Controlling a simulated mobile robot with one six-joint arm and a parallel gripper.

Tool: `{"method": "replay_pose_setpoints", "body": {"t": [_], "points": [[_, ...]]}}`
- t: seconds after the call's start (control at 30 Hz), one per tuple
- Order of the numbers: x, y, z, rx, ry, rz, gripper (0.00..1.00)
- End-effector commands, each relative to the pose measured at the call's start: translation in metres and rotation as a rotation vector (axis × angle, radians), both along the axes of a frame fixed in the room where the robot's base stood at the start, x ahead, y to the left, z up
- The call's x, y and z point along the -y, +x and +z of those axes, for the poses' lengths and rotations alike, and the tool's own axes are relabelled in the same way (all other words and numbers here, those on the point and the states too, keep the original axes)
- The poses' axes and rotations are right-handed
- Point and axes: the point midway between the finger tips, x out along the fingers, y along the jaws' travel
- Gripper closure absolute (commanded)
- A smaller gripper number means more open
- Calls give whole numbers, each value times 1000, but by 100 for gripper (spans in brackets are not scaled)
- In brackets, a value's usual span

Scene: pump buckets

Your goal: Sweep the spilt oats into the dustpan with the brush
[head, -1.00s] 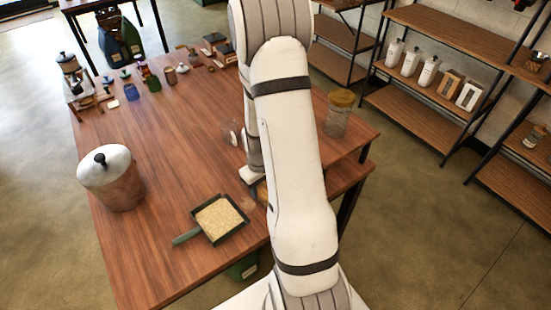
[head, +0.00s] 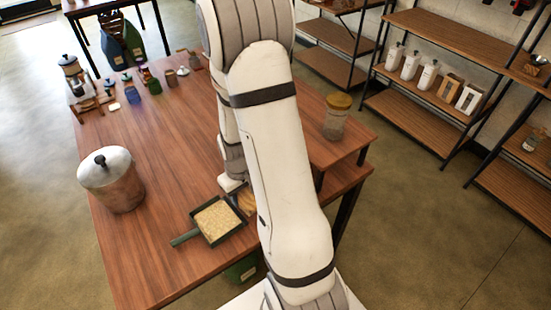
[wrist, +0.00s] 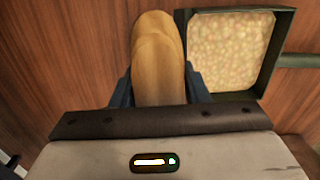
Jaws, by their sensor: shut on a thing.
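The dark green dustpan (head: 185,238) lies near the table's front edge, its handle pointing left. A layer of pale oats (head: 217,221) fills its tray. The dustpan (wrist: 297,61) and oats (wrist: 230,50) also show at the upper right of the wrist view. My gripper (wrist: 158,92) is shut on the tan wooden brush (wrist: 158,50), which is right beside the dustpan. In the head view the brush (head: 246,201) shows at the dustpan's right edge, partly behind my arm. Its bristles are hidden. I see no loose oats on the visible table.
A glass jar (head: 337,118) with a yellow lid stands at the right. Several small jars and a grinder (head: 75,78) stand at the far end. The middle of the table (head: 170,150) is clear.

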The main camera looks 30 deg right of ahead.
Motion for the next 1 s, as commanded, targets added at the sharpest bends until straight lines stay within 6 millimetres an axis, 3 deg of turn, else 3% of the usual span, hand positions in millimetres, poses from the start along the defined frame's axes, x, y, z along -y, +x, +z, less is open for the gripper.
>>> {"method": "replay_pose_setpoints", "body": {"t": [0.53, 1.0], "points": [[1, 0, 46, 1, 0, -2, 83], [2, 0, 53, 0, 0, -4, 83]]}}
